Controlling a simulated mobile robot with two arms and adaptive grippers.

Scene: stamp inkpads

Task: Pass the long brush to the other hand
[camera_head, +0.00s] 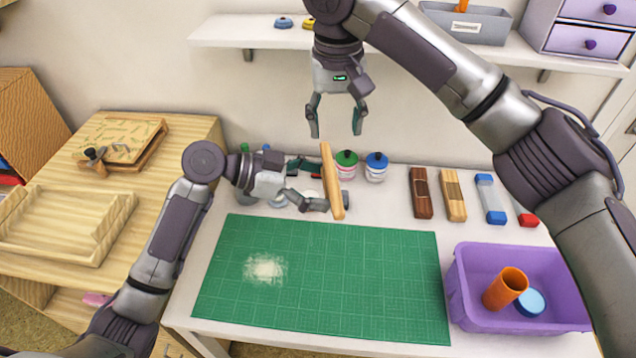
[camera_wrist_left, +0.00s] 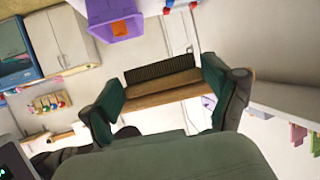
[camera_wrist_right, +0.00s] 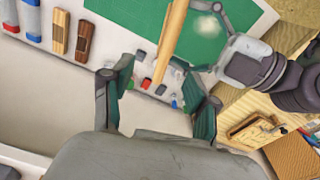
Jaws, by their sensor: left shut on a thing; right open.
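The long brush (camera_head: 332,182) has a plain wooden back and is held up above the back edge of the green mat. My left gripper (camera_head: 322,192) is shut on it. In the left wrist view the brush (camera_wrist_left: 160,97) lies across between the finger pads, with dark bristles along one side. My right gripper (camera_head: 336,132) is open and empty, above the brush's upper end and apart from it. In the right wrist view the brush (camera_wrist_right: 172,40) runs up the picture beyond the open fingers (camera_wrist_right: 160,105).
A green cutting mat (camera_head: 330,290) with a pale powdery patch covers the table's front. Jars (camera_head: 376,167) stand behind the brush. Several blocks (camera_head: 453,195) lie to the right. A purple bin (camera_head: 465,310) holds an orange cup (camera_head: 505,288). A shelf (camera_head: 250,32) is above.

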